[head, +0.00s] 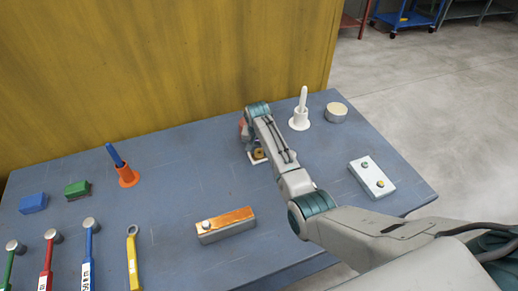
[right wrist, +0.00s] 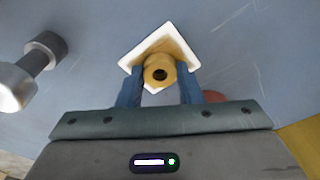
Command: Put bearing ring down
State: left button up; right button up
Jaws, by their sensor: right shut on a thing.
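The bearing ring (right wrist: 159,71) is a brass-yellow ring with a dark central hole, between the blue fingers of my right gripper (right wrist: 160,84) in the right wrist view. The gripper is shut on it. A white square plate (right wrist: 151,47) lies directly behind the ring; I cannot tell whether they touch. In the head view the ring (head: 260,153) shows over the white plate (head: 254,161) at the middle back of the table, partly covered by my right arm. The right fingertips are hidden there. My left gripper is not in view.
On the blue-grey table (head: 170,215), a white holder with a rod (head: 300,118) and a round tin (head: 336,113) stand right of the arm. A white box (head: 371,178) is farther right. An orange-topped block (head: 226,225) lies in front. Several tools and an orange holder (head: 127,176) are left.

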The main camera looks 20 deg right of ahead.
aim_at(258, 155)
jog(key=o, duration=1)
jog(key=shift+r, duration=0.15)
notch_tip(258, 155, up, 12)
jog(key=s+b, duration=0.1)
jog(key=b, duration=0.1)
jog(key=shift+a+b, duration=0.4)
jog(key=shift+s, duration=0.15)
